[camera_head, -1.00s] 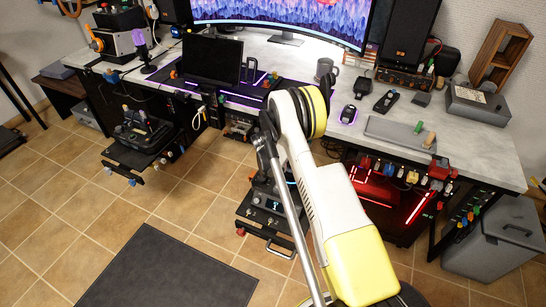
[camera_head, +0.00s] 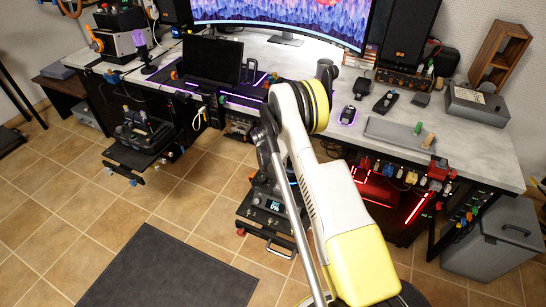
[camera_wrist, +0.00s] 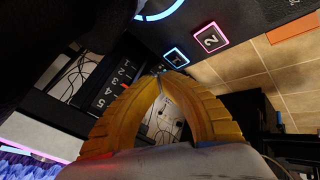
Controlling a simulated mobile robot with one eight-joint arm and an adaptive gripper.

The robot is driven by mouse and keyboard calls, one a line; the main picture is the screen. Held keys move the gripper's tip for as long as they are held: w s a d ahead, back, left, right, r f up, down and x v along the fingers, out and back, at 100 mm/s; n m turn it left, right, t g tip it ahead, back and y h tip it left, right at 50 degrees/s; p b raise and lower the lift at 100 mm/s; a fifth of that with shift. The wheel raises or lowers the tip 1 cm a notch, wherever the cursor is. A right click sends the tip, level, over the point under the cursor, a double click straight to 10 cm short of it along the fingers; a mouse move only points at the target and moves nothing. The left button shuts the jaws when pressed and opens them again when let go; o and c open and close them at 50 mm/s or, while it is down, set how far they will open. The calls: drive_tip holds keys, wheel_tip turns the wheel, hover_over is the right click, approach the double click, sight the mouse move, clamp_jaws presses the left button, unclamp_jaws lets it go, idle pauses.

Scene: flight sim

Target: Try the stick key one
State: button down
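In the wrist view a dark panel carries a small square key with a cyan lit frame (camera_wrist: 176,57); its mark is small and looks like a 1. Beside it is a larger key with a pink lit frame marked 2 (camera_wrist: 211,38). My gripper (camera_wrist: 160,76) shows as two yellow ribbed fingers whose tips meet, with nothing seen between them. The tips appear just below and left of the cyan key; I cannot tell whether they touch the panel. In the head view my arm hides the gripper and these keys.
A dark strip numbered 1 to 5 (camera_wrist: 113,85) lies left of the fingers. In the head view a black unit with a small lit display (camera_head: 272,206) stands under the desk (camera_head: 460,150). A dark mat (camera_head: 170,270) and open tiled floor lie at front left.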

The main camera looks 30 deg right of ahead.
drive_tip(key=shift+r+p, duration=0.75)
drive_tip(key=shift+r, duration=1.35)
drive_tip(key=shift+r, duration=0.1)
